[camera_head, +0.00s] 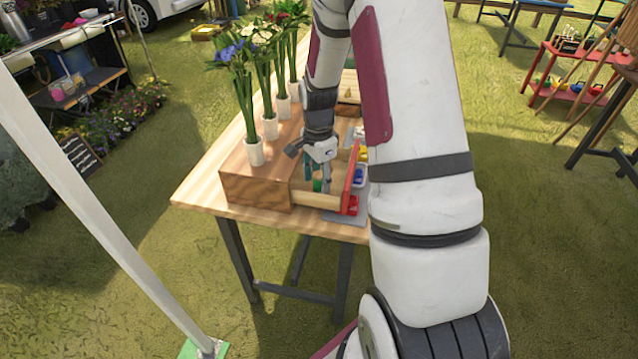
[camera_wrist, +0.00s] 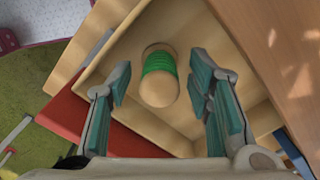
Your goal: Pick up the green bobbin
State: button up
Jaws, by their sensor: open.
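The green bobbin (camera_wrist: 159,75) is a light wooden spool wound with green thread. In the wrist view it sits inside an open wooden drawer (camera_wrist: 205,32), between my gripper's two fingers. My gripper (camera_wrist: 160,88) is open, with one teal-padded finger on each side of the bobbin and a gap on both sides. In the head view my gripper (camera_head: 322,180) points down into the drawer, and a small patch of green shows beside it. My arm hides part of the drawer's right side.
The drawer's red front (camera_head: 352,172) and low wooden walls surround the bobbin. A wooden box (camera_head: 258,192) stands left of it on the table (camera_head: 205,188), with several white flower vases (camera_head: 254,153) on top. Small red, blue and yellow containers sit by the drawer front.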

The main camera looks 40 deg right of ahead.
jog(key=shift+f, duration=0.1)
jog(key=shift+c, duration=0.2)
jog(key=c, duration=1)
